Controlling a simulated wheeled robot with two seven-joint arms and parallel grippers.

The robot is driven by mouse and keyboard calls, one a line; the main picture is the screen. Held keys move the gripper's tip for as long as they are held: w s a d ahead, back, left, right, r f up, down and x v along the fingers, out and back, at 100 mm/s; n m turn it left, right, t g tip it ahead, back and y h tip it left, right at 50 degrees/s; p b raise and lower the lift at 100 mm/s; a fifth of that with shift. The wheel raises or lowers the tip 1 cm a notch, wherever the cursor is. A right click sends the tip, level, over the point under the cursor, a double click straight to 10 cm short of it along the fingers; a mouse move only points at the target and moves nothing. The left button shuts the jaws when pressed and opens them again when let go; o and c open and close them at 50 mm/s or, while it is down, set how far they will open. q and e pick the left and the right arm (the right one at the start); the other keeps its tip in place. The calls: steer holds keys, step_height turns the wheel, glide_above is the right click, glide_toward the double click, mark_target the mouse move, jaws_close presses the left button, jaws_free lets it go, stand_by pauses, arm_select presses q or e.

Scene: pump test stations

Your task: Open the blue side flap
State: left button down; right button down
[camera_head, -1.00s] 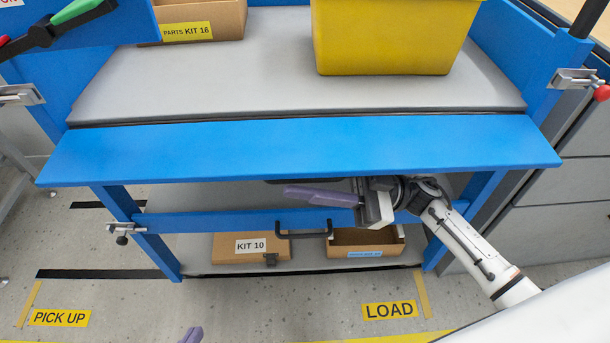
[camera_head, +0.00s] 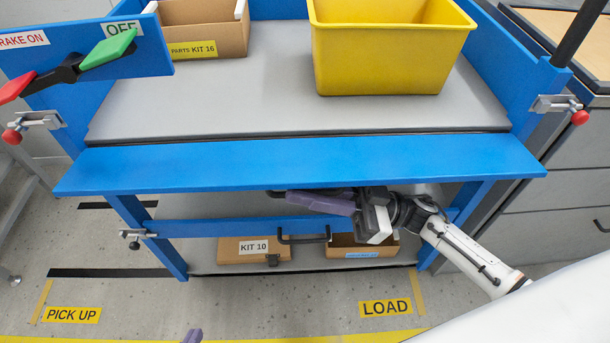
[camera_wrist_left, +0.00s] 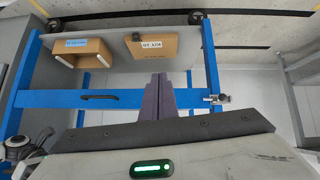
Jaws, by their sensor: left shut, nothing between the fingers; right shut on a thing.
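The blue side flap (camera_head: 300,165) is a long blue panel along the cart's near side, sticking out below the grey deck edge. My right gripper (camera_head: 300,198) is under the flap's near edge. Its purple fingers are shut on a dark handle, mostly hidden by the fingers and the flap. My left gripper (camera_head: 192,337) shows only as a purple tip at the bottom edge. In the left wrist view its fingers (camera_wrist_left: 158,80) are together and empty, pointing toward the lower blue rail (camera_wrist_left: 130,98). They appear clear of it.
A black handle (camera_head: 305,237) is on the lower rail. Latches stand at left (camera_head: 38,121), right (camera_head: 557,104) and lower left (camera_head: 135,237). A yellow bin (camera_head: 385,50) and parts box (camera_head: 205,30) sit on the deck. The KIT 10 box (camera_head: 253,251) lies below. Floor in front is clear.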

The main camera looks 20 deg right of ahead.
steer(key=shift+s+r+m+t+p, duration=0.2)
steer(key=shift+r+m+t+p, duration=0.2)
steer(key=shift+r+m+p, duration=0.35)
steer(key=shift+f, duration=0.15)
steer(key=c, duration=1.8)
jaws_free()
steer(key=shift+c, duration=0.2)
steer(key=b+v, duration=0.1)
steer(key=v, duration=0.9)
steer(key=shift+d+f, duration=0.15)
steer(key=shift+d, duration=0.05)
steer(key=shift+s, duration=0.15)
